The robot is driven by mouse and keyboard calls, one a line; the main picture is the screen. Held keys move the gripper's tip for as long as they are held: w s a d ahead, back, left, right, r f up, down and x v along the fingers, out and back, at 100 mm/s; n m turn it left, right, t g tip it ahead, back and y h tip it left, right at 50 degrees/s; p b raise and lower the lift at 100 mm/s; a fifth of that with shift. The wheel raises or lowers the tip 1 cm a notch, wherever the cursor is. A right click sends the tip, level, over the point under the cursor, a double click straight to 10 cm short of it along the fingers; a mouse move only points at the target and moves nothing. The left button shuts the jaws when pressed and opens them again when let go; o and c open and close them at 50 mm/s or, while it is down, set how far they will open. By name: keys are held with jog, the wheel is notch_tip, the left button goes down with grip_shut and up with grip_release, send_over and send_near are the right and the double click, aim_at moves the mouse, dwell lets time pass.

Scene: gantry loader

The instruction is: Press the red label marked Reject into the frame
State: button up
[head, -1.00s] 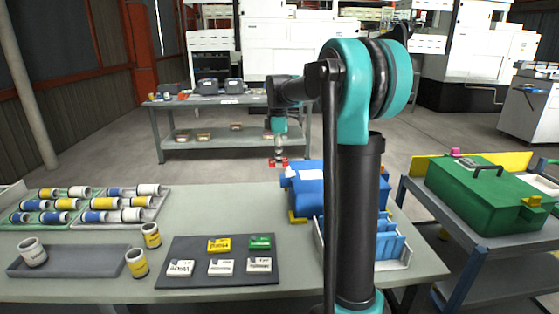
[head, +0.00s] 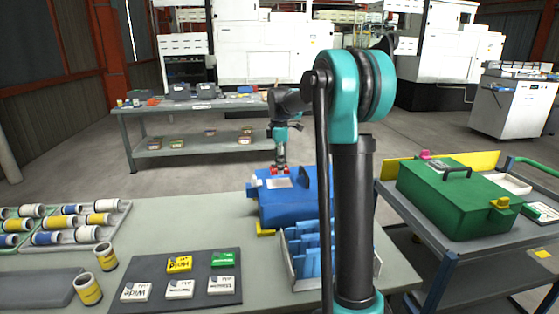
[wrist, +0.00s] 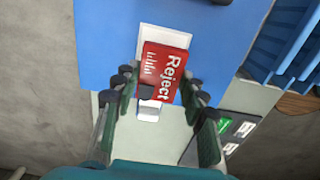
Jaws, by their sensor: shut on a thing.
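The red label marked Reject (wrist: 166,68) is held between the fingers of my gripper (wrist: 163,88) in the wrist view. My gripper (head: 280,168) also shows in the head view, shut on the label over the back of the blue case (head: 293,207). The white frame (wrist: 178,33) lies on the blue lid (wrist: 107,40). In the wrist view the label overlaps the frame and looks turned a little against it. The label hides part of the frame. I cannot tell whether label and frame touch.
A dark board (head: 145,262) with white, yellow and green labels lies left of the case. A rack with blue dividers (head: 300,262) stands in front of it. The case has a dark handle (head: 306,180). A green case (head: 450,195) stands on a cart at right.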

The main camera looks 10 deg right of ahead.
aim_at(279, 183)
jog(key=shift+f, duration=2.05)
jog(key=shift+f, duration=0.15)
jog(key=shift+f, duration=0.25)
jog(key=o, duration=1.6)
jog(key=shift+r, duration=0.1)
jog(key=shift+r, duration=3.4)
